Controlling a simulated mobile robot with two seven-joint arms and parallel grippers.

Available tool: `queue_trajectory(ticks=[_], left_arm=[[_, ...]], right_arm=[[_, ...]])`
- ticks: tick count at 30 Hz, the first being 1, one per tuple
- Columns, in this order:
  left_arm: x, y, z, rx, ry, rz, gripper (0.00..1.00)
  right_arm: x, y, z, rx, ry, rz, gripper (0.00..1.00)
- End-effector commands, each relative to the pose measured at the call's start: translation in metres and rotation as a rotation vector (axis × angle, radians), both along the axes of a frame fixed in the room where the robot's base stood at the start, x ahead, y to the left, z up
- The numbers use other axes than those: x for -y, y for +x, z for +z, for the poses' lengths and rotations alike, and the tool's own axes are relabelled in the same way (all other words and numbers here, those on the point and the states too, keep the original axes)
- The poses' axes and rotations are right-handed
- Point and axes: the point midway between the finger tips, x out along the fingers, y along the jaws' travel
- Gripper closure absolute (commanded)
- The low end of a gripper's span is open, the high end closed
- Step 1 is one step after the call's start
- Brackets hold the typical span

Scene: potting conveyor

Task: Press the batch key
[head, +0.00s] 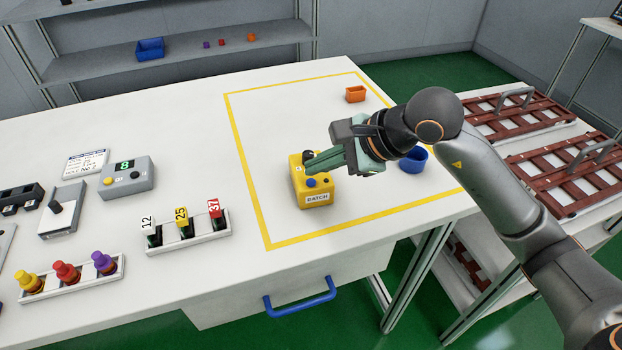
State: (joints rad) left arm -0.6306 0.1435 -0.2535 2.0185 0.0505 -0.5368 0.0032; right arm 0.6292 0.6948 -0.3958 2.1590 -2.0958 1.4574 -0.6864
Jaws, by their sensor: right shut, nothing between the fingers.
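The yellow batch box (316,195) stands on the white table inside the yellow outline, with a "BATCH" label on its front. A blue round key (311,183) shows on its top, and a dark knob sits behind it. My right gripper (309,167) reaches in from the right with its greenish fingers shut and empty. The fingertips are over the box top, close to the blue key. I cannot tell whether they touch it. The fingers hide part of the box top. My left gripper is not in view.
A small orange bin (355,94) and a blue bowl (413,160) stand near the arm. To the left are a grey counter box (126,178) showing 8, a rack of numbered tags (188,236) and a tray of coloured pegs (72,280). The table between is clear.

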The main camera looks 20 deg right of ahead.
Motion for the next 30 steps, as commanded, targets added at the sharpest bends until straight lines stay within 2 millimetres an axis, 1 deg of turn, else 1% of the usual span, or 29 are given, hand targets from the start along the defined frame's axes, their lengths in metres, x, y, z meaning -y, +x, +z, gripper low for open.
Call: queue_trajectory(ticks=[23, 30], left_arm=[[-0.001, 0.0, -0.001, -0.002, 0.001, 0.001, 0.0], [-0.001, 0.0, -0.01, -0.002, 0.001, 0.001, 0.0]], right_arm=[[0.0, 0.0, 0.0, 0.0, 0.0, 0.0, 1.0], [0.0, 0.0, -0.007, 0.0, -0.001, 0.001, 1.0]])
